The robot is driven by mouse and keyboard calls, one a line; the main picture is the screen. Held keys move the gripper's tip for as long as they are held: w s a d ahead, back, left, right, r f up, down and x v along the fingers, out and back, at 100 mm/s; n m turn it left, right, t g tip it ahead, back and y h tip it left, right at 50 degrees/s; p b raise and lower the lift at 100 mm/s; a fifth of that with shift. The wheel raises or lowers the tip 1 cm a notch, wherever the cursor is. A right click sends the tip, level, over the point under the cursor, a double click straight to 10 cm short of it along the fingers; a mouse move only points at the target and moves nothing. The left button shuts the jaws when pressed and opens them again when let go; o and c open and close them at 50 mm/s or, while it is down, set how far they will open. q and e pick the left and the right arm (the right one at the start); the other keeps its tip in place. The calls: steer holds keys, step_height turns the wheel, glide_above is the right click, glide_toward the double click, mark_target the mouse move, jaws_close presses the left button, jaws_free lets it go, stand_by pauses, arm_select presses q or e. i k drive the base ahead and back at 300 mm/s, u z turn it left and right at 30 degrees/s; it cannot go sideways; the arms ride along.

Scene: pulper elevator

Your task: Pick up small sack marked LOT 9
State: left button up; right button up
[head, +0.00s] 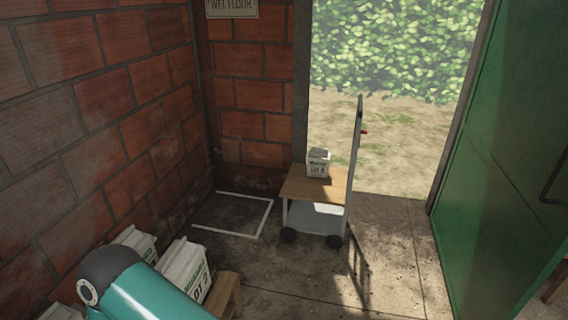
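A small white sack (318,164) stands upright on the wooden top of a wheeled cart (300,187) by the doorway. Dark print on its front reads LOT and a digit that looks like 9 but is too small to be sure. Larger white sacks with green print (183,268) stand at the lower left on a wooden support (224,292); their lot marks are partly hidden. A teal link of my own arm covers part of them. Neither gripper shows in the head view, and nothing touches the small sack.
The cart's tall upright handle (355,150) rises on its right side. A white floor marking (232,233) lies left of the cart. A green door (500,160) stands open at the right. Brick walls (100,120) bound the left. Concrete floor (300,280) before the cart is clear.

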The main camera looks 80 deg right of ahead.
mark_target(318, 159)
steer(key=i, duration=0.2)
steer(key=z, duration=2.95)
steer(key=k, duration=0.9)
steer(key=z, duration=0.15)
steer(key=i, duration=0.95)
steer(key=u, duration=0.2)
steer(key=k, duration=0.3)
